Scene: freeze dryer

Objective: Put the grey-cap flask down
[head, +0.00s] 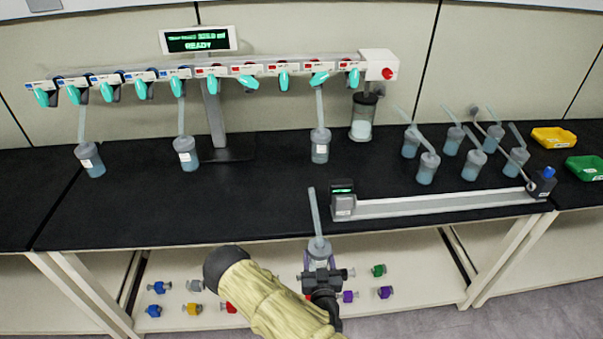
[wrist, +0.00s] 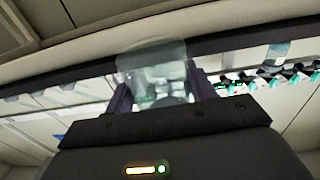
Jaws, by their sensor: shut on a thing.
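My gripper (head: 320,264) is shut on the grey-cap flask (head: 319,246), in front of the black bench's front edge. The flask has a pale, translucent tube rising from its top and looks roughly upright in the head view. My gripper's jaws hide its lower part. In the wrist view the flask's translucent body (wrist: 155,62) shows between the two dark fingers (wrist: 160,88). The black bench top (head: 250,205) lies beyond the gripper, with bare room at its front left and middle.
Several flasks (head: 427,168) stand at the back right. Three others (head: 186,153) are below the valve manifold (head: 215,75). A long rail device (head: 440,205) lies at front right. Yellow (head: 553,138) and green (head: 585,167) bins are far right. Coloured valves (head: 159,287) lie on the lower shelf.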

